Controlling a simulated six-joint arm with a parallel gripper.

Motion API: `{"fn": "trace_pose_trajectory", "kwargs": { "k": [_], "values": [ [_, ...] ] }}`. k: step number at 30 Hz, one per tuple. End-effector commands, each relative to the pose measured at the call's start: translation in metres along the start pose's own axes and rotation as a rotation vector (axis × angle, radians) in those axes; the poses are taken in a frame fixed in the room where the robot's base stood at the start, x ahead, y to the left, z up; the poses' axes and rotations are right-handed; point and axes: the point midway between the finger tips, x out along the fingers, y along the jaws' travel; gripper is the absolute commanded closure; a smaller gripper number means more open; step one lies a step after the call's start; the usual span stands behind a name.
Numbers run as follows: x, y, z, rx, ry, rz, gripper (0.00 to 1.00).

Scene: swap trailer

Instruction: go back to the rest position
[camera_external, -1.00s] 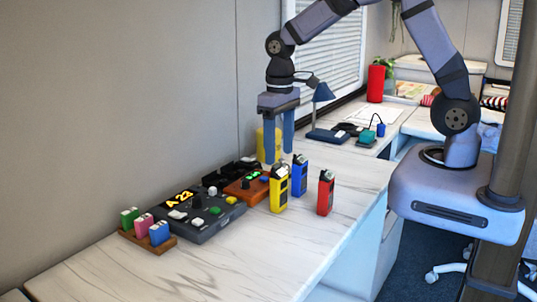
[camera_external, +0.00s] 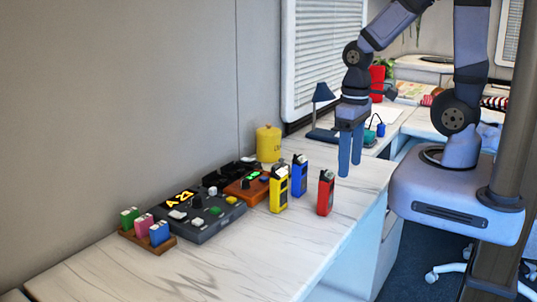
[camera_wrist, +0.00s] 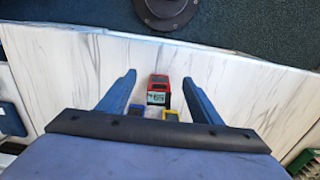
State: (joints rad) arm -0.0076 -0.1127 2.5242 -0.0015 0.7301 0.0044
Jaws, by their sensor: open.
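My gripper (camera_external: 350,162) is open and empty, pointing down above the marble-patterned counter (camera_external: 230,262), behind and to the right of the handheld devices. A red device (camera_external: 326,192), a blue device (camera_external: 299,175) and a yellow device (camera_external: 278,189) stand upright on the counter, apart from the fingers. In the wrist view my gripper (camera_wrist: 160,80) shows its two blue fingers spread wide. The red device (camera_wrist: 159,88) appears between them on the counter below, with the tops of the blue and yellow ones partly hidden by the gripper body.
A dark console (camera_external: 205,215) with a lit display, an orange-brown box (camera_external: 246,189) and a wooden rack (camera_external: 150,242) of small coloured blocks stand along the wall. A yellow canister (camera_external: 268,144) and a blue lamp (camera_external: 322,95) stand farther back. The counter's front is clear.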

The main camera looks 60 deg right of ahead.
Motion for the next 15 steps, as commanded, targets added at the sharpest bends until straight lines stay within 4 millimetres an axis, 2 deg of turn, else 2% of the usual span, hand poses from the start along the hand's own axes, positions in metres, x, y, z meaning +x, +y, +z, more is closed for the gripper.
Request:
{"fn": "trace_pose_trajectory", "kwargs": {
  "k": [3, 11, 15],
  "values": [
    [0.0025, 0.0018, 0.0089, 0.0, 0.002, 0.0, 0.41],
    [0.0029, 0.0019, 0.0099, -0.001, 0.001, 0.0, 0.41],
    [-0.0067, 0.0018, 0.0097, 0.0, 0.001, 0.0, 0.41]
  ]
}}
